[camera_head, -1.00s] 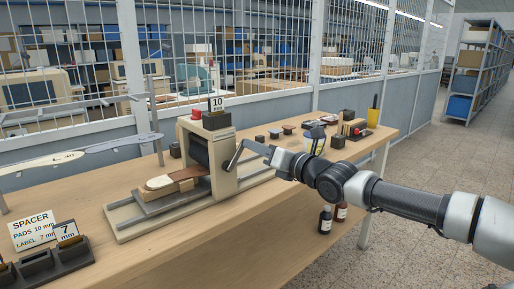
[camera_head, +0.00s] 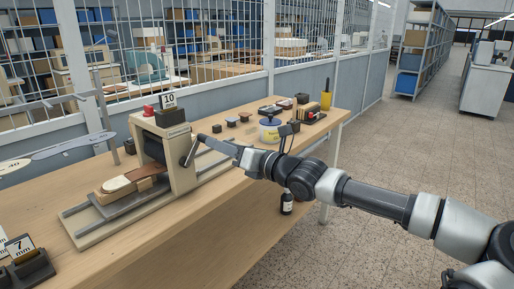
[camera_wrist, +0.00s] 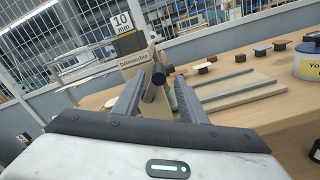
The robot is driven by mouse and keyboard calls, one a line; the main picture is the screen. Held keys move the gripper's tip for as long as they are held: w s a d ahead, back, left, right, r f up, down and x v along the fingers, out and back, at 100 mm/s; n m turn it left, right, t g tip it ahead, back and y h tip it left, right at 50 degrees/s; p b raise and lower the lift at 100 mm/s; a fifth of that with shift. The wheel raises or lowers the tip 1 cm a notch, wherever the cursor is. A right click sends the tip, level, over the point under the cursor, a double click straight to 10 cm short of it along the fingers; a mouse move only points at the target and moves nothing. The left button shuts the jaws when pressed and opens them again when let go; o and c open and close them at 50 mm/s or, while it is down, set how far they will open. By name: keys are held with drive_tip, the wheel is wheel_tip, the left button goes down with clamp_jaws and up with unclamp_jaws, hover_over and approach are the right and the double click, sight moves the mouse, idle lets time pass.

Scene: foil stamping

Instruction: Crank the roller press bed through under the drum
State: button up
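The roller press (camera_head: 178,178) stands on the bench with a dark drum (camera_head: 153,148) in its cream housing. Its bed (camera_head: 118,205) sits at the left, on the near side of the drum. A brown and pale stack (camera_head: 120,186) lies on it, with its right end close to the drum. The crank (camera_head: 189,154) is on the housing's right side. My gripper (camera_head: 205,140) is at the crank. In the wrist view my gripper (camera_wrist: 155,92) has its fingers apart, with the crank (camera_wrist: 157,76) showing between them. Contact cannot be told.
A "10 mm" sign (camera_head: 169,100) stands on top of the press. A yellow-labelled jar (camera_head: 270,131) and several small blocks stand behind on the bench (camera_head: 225,210). A "7 mm" holder (camera_head: 30,265) is at the lower left. A dark bottle (camera_head: 287,203) shows beyond the bench's front edge.

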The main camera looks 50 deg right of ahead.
drive_tip(key=s+p, duration=0.5)
drive_tip(key=s, duration=0.8)
drive_tip(key=shift+d+p, duration=0.4)
